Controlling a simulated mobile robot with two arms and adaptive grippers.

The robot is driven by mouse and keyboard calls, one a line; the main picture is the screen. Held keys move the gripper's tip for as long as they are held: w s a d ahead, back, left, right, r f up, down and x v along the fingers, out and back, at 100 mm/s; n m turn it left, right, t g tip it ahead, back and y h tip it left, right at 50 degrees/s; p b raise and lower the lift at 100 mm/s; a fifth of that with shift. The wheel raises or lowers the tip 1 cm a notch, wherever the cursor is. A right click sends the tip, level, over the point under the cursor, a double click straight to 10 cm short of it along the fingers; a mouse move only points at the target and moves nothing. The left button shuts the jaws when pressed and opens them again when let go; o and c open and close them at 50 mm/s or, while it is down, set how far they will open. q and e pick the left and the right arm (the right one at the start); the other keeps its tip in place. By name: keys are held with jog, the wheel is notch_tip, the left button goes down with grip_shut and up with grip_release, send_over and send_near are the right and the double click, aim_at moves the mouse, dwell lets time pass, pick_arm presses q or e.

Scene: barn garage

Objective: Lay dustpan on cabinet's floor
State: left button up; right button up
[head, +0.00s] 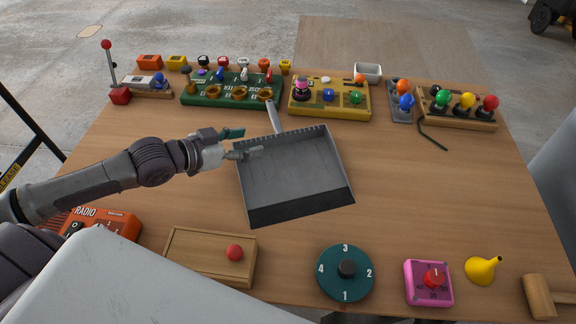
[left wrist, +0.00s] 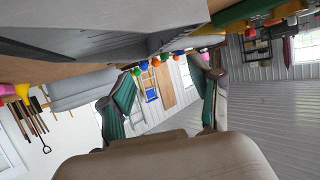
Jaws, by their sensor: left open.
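The grey dustpan (head: 295,172) lies on the wooden table, its wide lip toward me and its handle (head: 274,117) pointing to the back. Its grey body also fills the top of the left wrist view (left wrist: 110,38). My left gripper (head: 243,144) is open and empty at the dustpan's back left side. One fingertip overlaps the pan's left edge; I cannot tell if it touches. Its two teal-padded fingers stand apart in the left wrist view (left wrist: 163,78). My right gripper is not in view. I cannot make out the cabinet.
Boards with knobs and cups (head: 232,90) line the table's back. A radio (head: 103,225), wooden box (head: 208,257), teal dial (head: 345,272), pink timer (head: 428,284), yellow funnel (head: 481,270) and mallet (head: 540,296) lie along the front. The table right of the dustpan is clear.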

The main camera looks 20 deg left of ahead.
aim_at(267, 136)
pick_arm(q)
jog(key=shift+x, duration=1.55)
jog(key=x, duration=0.4)
jog(key=shift+w+a, duration=0.2)
jog(key=shift+a, duration=0.2)
jog(key=shift+w+d+f, duration=0.25)
jog(key=shift+w+d, duration=0.05)
jog(key=shift+w, duration=0.15)
jog(key=shift+s, duration=0.1)
grip_shut()
